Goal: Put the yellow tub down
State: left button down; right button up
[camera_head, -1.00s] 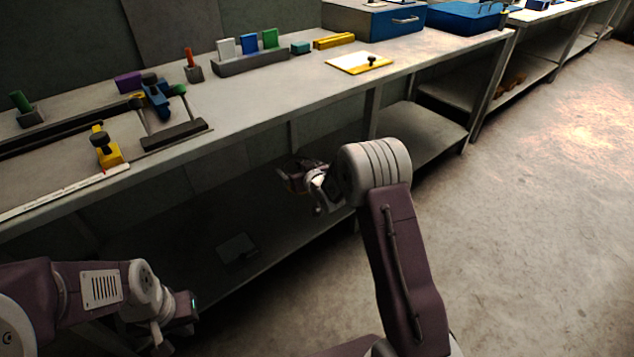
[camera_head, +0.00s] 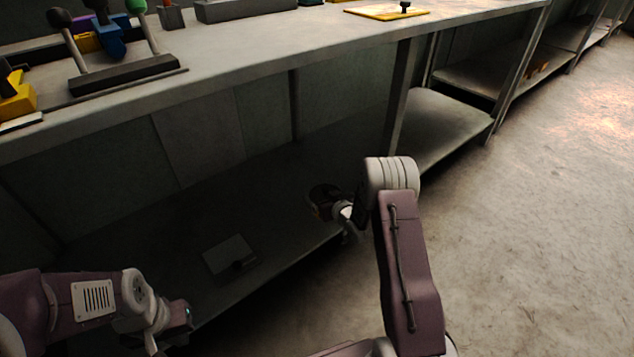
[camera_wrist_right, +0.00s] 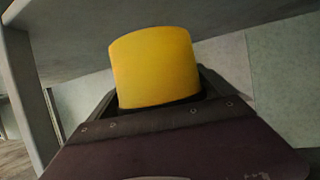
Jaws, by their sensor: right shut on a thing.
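The yellow tub (camera_wrist_right: 155,68) stands up large in the right wrist view, its lower end hidden behind the gripper's body. My right gripper (camera_head: 324,203) is shut on it, under the bench top and over the dark lower shelf (camera_head: 285,190). In the head view the tub is mostly lost in shadow behind the gripper. I cannot tell there whether it touches the shelf. My left gripper (camera_head: 180,318) is at the lower left, in front of the shelf's edge. Its fingers are too dark to read.
A grey plate with a dark knob (camera_head: 229,254) lies on the lower shelf, left of my right gripper. The shelf between and behind them looks clear. The bench top (camera_head: 250,48) overhangs, with a bench leg (camera_head: 402,100) to the right. A yellow-edged board (camera_head: 386,13) lies on top.

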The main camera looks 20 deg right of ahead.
jog(key=shift+w+a+f, duration=0.5)
jog(key=shift+w+a, duration=0.2)
jog(key=shift+w, duration=0.2)
jog(key=w+a+f+b, duration=0.1)
jog(key=w+b, duration=0.1)
jog(key=w+a+f+b, duration=0.1)
jog(key=f, duration=0.1)
jog(key=w+a+f+b, duration=0.1)
jog(key=w+f+b, duration=0.1)
jog(key=shift+w+a+b, duration=0.3)
jog(key=shift+a, duration=0.05)
jog(key=shift+w+a, duration=0.2)
jog(key=shift+w, duration=0.2)
notch_tip(320, 180, down, 4)
jog(key=b, duration=0.4)
jog(key=shift+f, duration=0.2)
pick_arm(q)
notch_tip(320, 180, down, 8)
jog(key=shift+f, duration=0.15)
pick_arm(e)
jog(key=shift+r, duration=0.3)
jog(key=shift+f, duration=0.15)
jog(key=o, duration=1)
